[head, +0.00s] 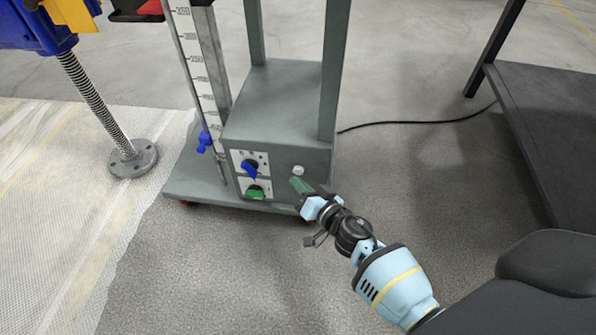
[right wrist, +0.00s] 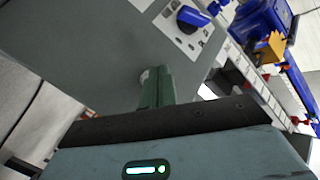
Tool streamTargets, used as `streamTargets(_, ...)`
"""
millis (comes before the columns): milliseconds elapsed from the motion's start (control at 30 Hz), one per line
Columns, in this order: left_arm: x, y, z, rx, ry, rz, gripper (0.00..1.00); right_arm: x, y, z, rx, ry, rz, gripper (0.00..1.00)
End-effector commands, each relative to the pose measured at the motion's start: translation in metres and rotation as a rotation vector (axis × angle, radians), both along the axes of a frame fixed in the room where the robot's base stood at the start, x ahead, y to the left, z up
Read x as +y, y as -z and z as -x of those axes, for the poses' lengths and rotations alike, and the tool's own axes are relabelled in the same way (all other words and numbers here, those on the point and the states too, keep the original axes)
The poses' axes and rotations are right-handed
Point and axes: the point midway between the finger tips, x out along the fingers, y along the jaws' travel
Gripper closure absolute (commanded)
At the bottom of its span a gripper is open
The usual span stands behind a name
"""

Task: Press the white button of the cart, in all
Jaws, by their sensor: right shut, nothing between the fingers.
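The grey cart (head: 285,95) has a box with controls on its front face. The small round white button (head: 298,170) sits at the right of that face. My right gripper (head: 297,183) is shut and empty, its green fingertips just below the button and close to the face. In the right wrist view the fingers (right wrist: 157,87) point at the cart's face, and the button (right wrist: 145,75) shows beside their tips, partly hidden. I cannot tell whether the tips touch it. My left gripper is out of view.
Left of the button are a blue knob (head: 250,169) and a green switch (head: 256,191). A ruler scale (head: 197,70) rises on the cart. A screw jack's round foot (head: 133,159) stands at left. A dark table (head: 550,120) is at right, with a black cable (head: 420,122) on the floor.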

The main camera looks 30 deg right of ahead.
Motion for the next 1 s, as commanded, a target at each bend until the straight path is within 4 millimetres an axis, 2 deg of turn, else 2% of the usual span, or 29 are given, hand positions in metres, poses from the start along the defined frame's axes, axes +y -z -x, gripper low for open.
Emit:
streamTargets(300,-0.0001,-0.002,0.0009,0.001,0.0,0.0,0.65,-0.0047,-0.0006,-0.0071,0.0,0.0,0.0,1.0)
streamTargets(1000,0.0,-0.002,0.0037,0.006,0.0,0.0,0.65,-0.0066,-0.0001,-0.0097,0.0,0.0,0.001,1.0)
